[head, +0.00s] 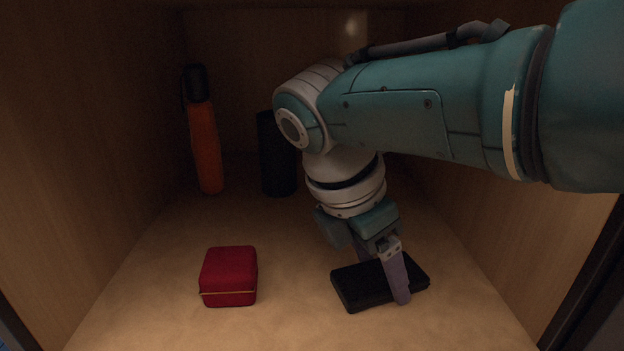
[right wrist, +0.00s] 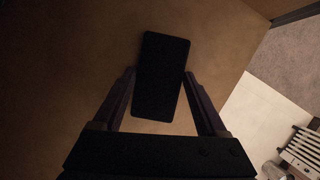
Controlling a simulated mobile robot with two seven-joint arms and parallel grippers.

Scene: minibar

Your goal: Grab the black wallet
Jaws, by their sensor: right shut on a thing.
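The black wallet (head: 362,286) lies flat on the cabinet floor at the front right in the head view. My right gripper (head: 385,285) comes down over it from above, with one finger in front of the wallet and the other mostly hidden behind it. In the right wrist view, the wallet (right wrist: 160,75) sits between the two fingers of my right gripper (right wrist: 160,85), which are closed onto its long sides. Whether the wallet is lifted at all cannot be told. My left gripper is not in view.
A red box (head: 229,276) stands on the floor left of the wallet. An orange bottle with a black top (head: 204,140) and a dark cylinder (head: 277,155) stand at the back. Wooden walls (head: 110,150) enclose both sides. The floor between the red box and wallet is clear.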

